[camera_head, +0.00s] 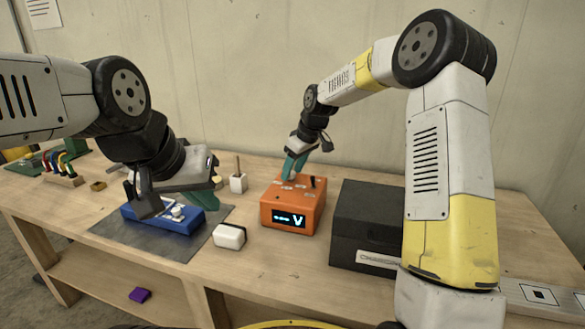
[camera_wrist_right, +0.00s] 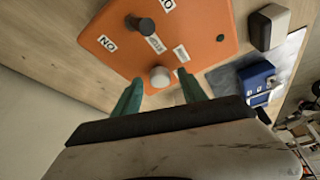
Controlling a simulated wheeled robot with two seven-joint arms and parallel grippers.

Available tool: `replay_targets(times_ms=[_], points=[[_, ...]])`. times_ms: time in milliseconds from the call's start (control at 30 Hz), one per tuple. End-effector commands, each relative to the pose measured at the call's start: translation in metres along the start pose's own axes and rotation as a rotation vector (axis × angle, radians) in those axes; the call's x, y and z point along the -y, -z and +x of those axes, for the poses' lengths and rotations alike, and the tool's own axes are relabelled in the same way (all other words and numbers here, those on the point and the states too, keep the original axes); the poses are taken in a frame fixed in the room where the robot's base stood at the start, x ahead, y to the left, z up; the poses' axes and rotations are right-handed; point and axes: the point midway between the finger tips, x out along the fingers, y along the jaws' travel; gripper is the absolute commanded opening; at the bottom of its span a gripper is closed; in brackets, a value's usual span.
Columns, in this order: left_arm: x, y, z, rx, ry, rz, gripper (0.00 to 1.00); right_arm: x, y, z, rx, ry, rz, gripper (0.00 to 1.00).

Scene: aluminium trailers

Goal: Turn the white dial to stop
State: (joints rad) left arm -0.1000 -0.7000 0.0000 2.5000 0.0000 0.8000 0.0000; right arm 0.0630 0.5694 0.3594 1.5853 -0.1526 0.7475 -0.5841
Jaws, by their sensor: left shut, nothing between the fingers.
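The orange box (camera_head: 290,206) stands on the workbench with a lit display on its front. The white dial (camera_wrist_right: 160,76) sits on its top face, near labels and a dark lever (camera_wrist_right: 140,25). The lever also shows upright in the head view (camera_head: 312,182). My right gripper (camera_wrist_right: 160,78) is open, its teal fingers on either side of the white dial with a gap visible on each side. In the head view my right gripper (camera_head: 292,170) reaches down at the box's top and hides the dial. My left gripper (camera_head: 208,203) is shut and empty above the blue box (camera_head: 180,224).
The blue box stands on a grey mat (camera_head: 150,246). A white block (camera_head: 229,236) lies between it and the orange box. A black case (camera_head: 365,225) stands right of the orange box. A small white holder (camera_head: 238,183) and coloured cables (camera_head: 62,168) are further left.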

Motion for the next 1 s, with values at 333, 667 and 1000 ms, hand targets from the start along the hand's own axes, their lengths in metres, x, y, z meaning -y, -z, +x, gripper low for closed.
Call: replay_targets(times_ms=[333, 667, 1000], points=[[0.000, 0.000, 0.000, 0.000, 0.000, 0.000, 0.00, -0.001, 0.001, -0.011, -0.003, -0.002, 0.001, 0.49], [0.000, 0.000, 0.000, 0.000, 0.000, 0.000, 0.00, -0.001, 0.000, -0.064, -0.002, -0.002, 0.001, 0.49], [0.000, 0.000, 0.000, 0.000, 0.000, 0.000, 0.00, 0.000, 0.000, -0.078, 0.000, 0.000, 0.000, 0.49]])
